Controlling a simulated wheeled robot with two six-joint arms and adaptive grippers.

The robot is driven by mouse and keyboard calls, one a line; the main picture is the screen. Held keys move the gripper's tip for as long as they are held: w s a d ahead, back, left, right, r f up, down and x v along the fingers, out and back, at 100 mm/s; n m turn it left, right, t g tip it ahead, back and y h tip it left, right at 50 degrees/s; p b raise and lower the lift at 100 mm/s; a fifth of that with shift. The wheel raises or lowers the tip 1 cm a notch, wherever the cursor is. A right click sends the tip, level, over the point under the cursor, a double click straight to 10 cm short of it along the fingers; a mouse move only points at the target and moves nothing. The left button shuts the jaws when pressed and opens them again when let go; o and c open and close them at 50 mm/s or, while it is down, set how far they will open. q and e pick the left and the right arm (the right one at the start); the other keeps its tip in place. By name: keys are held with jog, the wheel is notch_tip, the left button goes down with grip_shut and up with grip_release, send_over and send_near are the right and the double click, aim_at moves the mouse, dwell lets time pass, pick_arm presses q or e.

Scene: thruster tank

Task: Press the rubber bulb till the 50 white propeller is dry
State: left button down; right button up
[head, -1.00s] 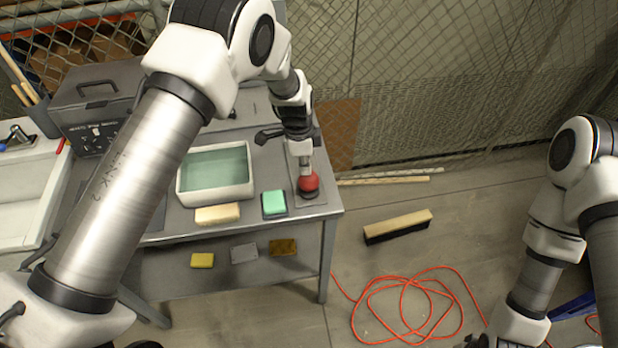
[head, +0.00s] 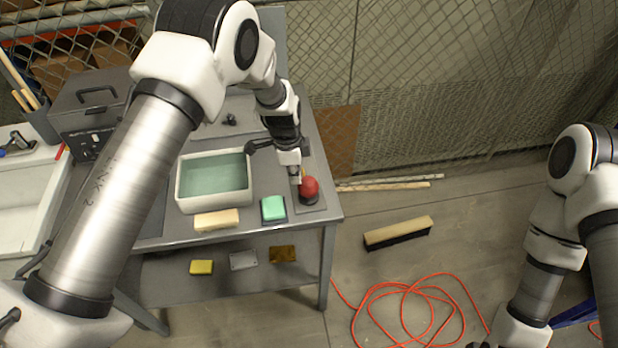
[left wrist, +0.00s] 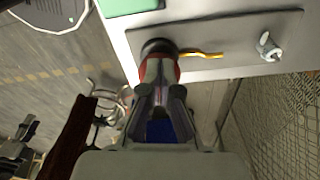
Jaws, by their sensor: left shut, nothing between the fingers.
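A red rubber bulb (head: 310,187) on a dark base stands near the right front corner of the grey table. My left gripper (head: 295,180) is shut and empty, just left of the bulb and close to it. In the left wrist view the gripper's fingers (left wrist: 163,100) overlap the bulb, showing red at its edges and a dark base (left wrist: 158,46); contact is unclear.
A white basin of greenish liquid (head: 182,192), a cream block (head: 216,219) and a green sponge (head: 273,208) are left of the bulb. Several pads lie on the lower shelf. A brush (head: 398,232) and orange cable (head: 405,290) lie on the floor. Mesh fencing stands behind.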

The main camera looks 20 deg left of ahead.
pick_arm(q)
jog(key=shift+s+a, duration=0.1)
jog(key=shift+a, duration=0.25)
jog(key=shift+r, duration=0.2)
notch_tip(320, 180, up, 12)
jog(key=a, duration=0.1)
jog(key=shift+s+f, duration=0.15)
jog(key=shift+a, duration=0.15)
dwell(0.4)
